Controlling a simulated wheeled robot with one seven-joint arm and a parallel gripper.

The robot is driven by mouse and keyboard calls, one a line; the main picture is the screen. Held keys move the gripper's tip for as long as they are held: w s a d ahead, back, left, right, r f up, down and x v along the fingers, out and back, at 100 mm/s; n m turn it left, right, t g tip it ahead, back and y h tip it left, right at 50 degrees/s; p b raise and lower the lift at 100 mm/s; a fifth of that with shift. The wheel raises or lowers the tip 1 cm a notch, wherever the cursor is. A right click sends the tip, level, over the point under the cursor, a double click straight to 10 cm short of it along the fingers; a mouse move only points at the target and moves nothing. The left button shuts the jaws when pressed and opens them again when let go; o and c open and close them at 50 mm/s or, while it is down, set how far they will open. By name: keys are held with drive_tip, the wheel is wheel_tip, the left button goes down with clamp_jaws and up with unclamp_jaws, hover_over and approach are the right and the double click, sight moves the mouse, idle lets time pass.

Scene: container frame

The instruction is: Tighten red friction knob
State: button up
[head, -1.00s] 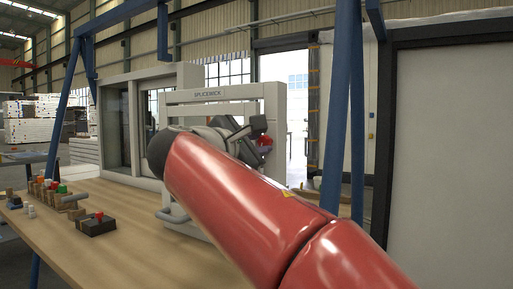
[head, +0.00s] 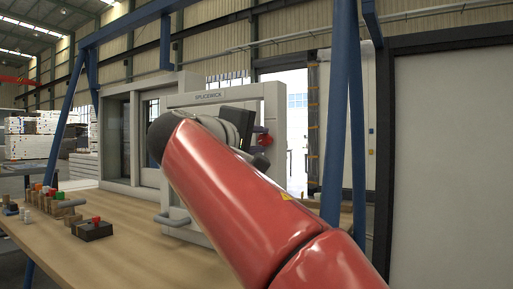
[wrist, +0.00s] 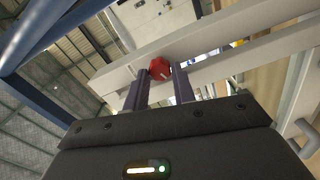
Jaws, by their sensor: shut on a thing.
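The red friction knob (wrist: 160,69) is round with a pale mark on its face. It sits at the pale frame's bar (wrist: 210,68) in the wrist view. My gripper (wrist: 160,80) has one finger on each side of the knob and is shut on it. In the head view the red knob (head: 265,140) shows in part by the right post of the grey "SPLICEMICK" frame (head: 273,105). My gripper (head: 258,128) is next to it there, and its fingertips are hard to make out behind my wrist.
A wooden bench (head: 130,235) carries the frame. At its left are several small coloured-top pieces (head: 45,198) and a dark box with a red button (head: 93,229). A blue post (head: 338,110) stands right of the frame. The bench front is clear.

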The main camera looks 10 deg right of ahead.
drive_tip(key=m+b, duration=0.2)
drive_tip(key=m, duration=0.4)
drive_tip(key=shift+f, duration=0.1)
drive_tip(key=shift+m, duration=0.4)
drive_tip(key=o, duration=1)
drive_tip(key=v, duration=0.7)
drive_tip(key=shift+s+a, duration=0.3)
